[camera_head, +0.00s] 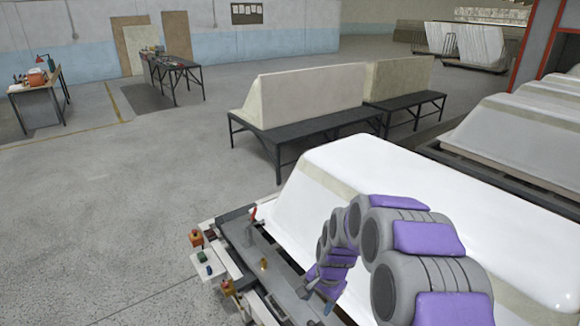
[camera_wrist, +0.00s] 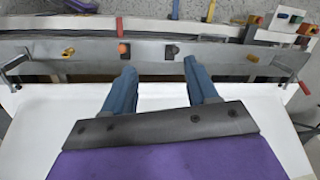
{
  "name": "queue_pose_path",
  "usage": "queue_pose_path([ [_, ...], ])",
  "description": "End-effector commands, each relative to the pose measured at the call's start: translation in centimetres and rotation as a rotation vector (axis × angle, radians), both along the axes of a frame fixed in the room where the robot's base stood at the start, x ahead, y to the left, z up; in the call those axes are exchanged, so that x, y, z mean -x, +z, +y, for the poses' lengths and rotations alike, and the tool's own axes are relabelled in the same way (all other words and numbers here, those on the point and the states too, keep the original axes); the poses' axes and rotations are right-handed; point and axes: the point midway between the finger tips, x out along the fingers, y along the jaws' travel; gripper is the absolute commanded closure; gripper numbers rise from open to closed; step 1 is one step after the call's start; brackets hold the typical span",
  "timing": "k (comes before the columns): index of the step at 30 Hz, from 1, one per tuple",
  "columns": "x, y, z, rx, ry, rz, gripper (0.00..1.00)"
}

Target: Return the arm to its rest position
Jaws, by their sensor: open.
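My arm, grey with purple pads, curves in from the lower right in the head view and reaches over the white bathtub shell (camera_head: 440,190). My gripper (camera_head: 308,288) points down near the shell's left end, close to the metal bench edge. In the wrist view my gripper (camera_wrist: 156,75) has its two blue-grey fingers apart with nothing between them. The white shell (camera_wrist: 45,125) lies below the fingers, and the grey metal rail (camera_wrist: 220,62) runs across just beyond the fingertips. Whether the fingers touch anything is not clear.
An orange knob (camera_wrist: 124,48) and small clamps sit along the rail. A red button box (camera_head: 196,238) stands at the bench's left corner. Black tables (camera_head: 300,128) with pale blocks stand behind, and more shells (camera_head: 520,125) at right. Open concrete floor (camera_head: 110,210) lies left.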

Motion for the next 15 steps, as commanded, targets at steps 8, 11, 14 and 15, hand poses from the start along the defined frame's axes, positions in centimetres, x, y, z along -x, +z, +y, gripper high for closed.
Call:
queue_pose_path([
  [8,6.4,5.4,-0.9,0.021,0.171,0.017,0.42],
  [11,9.0,6.9,-1.3,0.029,0.23,0.029,0.42],
  [14,11.4,8.4,-1.8,0.039,0.288,0.034,0.42],
  [15,12.5,8.9,-2.0,0.043,0.311,0.039,0.42],
])
